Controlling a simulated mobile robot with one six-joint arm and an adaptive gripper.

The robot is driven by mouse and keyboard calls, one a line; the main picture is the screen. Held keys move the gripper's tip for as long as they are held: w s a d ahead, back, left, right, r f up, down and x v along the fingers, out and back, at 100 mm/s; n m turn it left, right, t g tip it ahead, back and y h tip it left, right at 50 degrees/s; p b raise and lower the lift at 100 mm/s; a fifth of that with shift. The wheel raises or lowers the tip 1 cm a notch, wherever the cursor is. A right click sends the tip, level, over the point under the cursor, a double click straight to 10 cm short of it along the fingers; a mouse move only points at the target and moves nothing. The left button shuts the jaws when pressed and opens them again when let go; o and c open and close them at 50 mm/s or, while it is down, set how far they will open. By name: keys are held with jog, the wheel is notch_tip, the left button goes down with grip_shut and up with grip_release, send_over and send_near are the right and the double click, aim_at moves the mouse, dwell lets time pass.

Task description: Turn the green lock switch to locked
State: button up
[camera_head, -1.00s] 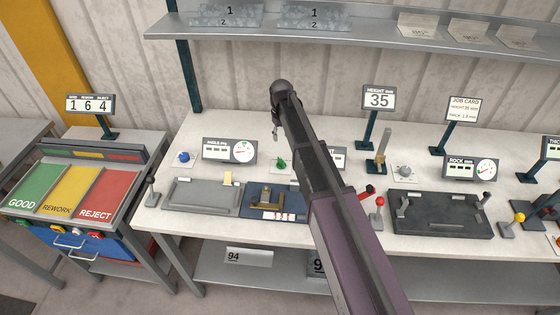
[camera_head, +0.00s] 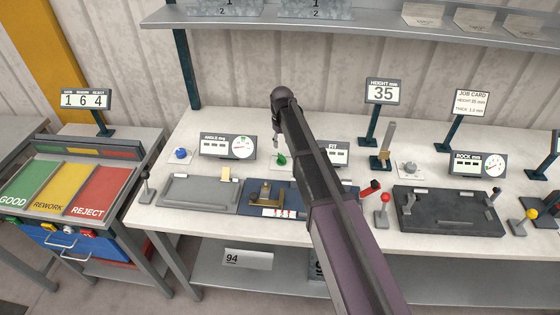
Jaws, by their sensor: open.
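The green lock switch (camera_head: 281,160) is a small green knob on a pale plate on the bench, behind the blue fixture. Its setting is too small to read. My arm reaches in from the bottom and its end bends down behind the upper link. My gripper (camera_head: 276,141) shows as a small grey tip, open, above and slightly left of the green switch. A gap seems to separate them, but the depth between them is hard to judge. Part of the switch's plate and the FIT display (camera_head: 337,150) are hidden by my arm.
A blue knob (camera_head: 181,154) and the angle display (camera_head: 228,147) stand left of the switch. The blue fixture (camera_head: 247,207) with a brass part lies in front. A red-ball lever (camera_head: 384,199) and the dark rocking plate (camera_head: 445,214) are to the right. A shelf (camera_head: 360,27) runs above.

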aim_at(281, 155)
jog(key=shift+f+b, duration=3.55)
jog(key=shift+f, duration=0.3)
jog(key=shift+c, duration=0.2)
